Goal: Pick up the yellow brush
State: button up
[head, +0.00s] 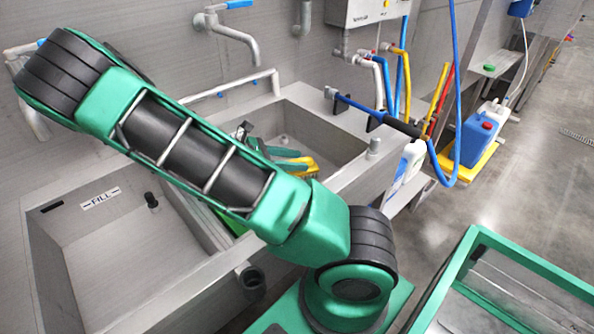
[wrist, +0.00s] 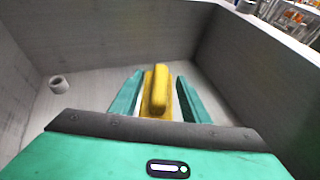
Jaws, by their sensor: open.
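The yellow brush (wrist: 158,92) lies in the sink basin, seen in the wrist view between the two teal fingers of my gripper (wrist: 160,98). The fingers are apart, one on each side of the brush, with a gap visible on both sides. In the head view a part of the yellow brush (head: 304,163) shows beside my gripper (head: 285,160) inside the right-hand basin. My arm hides much of that basin and part of the brush. I cannot tell from these views how high the fingertips are above the basin floor.
Grey basin walls surround my gripper; the sink rim (head: 335,128) is at the right. A grey pipe stub (wrist: 59,84) stands on the basin floor. The left basin, marked FILL (head: 100,198), looks empty. A blue-handled hose (head: 375,114) and a white bottle (head: 408,165) are at the right.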

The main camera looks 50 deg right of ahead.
jog(key=shift+x, duration=1.15)
grip_shut()
